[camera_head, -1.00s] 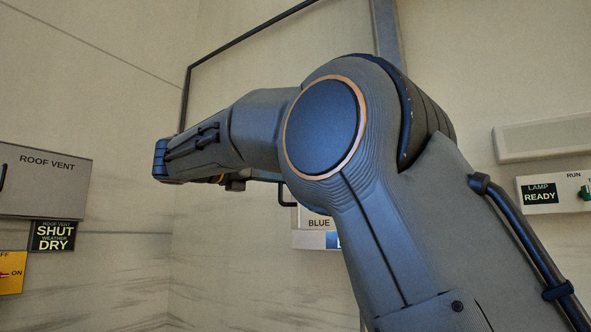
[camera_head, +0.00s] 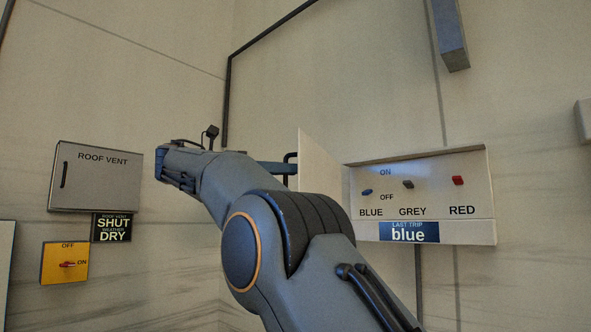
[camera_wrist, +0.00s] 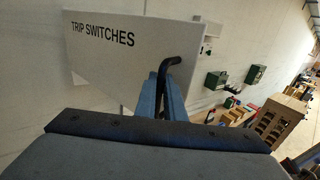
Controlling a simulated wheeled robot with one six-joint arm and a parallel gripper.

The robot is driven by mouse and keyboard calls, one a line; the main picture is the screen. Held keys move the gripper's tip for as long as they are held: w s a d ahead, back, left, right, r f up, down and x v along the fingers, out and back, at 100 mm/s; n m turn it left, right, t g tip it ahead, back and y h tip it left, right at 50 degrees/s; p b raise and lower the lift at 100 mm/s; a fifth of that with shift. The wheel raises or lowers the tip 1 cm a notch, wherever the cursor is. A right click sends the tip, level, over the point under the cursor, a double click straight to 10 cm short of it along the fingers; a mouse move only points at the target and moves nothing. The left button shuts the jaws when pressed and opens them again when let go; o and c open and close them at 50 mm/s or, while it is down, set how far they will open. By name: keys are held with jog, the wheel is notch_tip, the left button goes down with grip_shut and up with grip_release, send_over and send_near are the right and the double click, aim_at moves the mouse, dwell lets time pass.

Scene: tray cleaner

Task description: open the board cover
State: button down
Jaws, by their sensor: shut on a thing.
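The board cover (camera_head: 318,170) is a white panel that stands swung out from the left side of the switch board (camera_head: 470,185). In the wrist view the cover (camera_wrist: 120,62) shows its face marked TRIP SWITCHES, with a black bent handle (camera_wrist: 171,70). My gripper (camera_head: 288,168) is shut on this handle; its blue fingers (camera_wrist: 166,90) show on it in the wrist view. The board's blue switch (camera_head: 367,192), grey switch (camera_head: 408,184) and red switch (camera_head: 457,181) are exposed. The blue switch looks lower than the other two. A label below reads LAST TRIP blue.
A closed ROOF VENT box (camera_head: 98,178) is at the left, with a SHUT DRY sign (camera_head: 112,227) and a yellow switch plate (camera_head: 64,263) below. A grey post (camera_head: 450,35) hangs above the board. The wrist view shows shelves (camera_wrist: 275,122) farther off.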

jog(key=shift+w+a+r, duration=0.15)
jog(key=shift+w+a, duration=0.2)
jog(key=shift+a, duration=0.1)
dwell(0.3)
jog(key=c, duration=2.1)
grip_release()
jog(key=shift+w+d, duration=0.1)
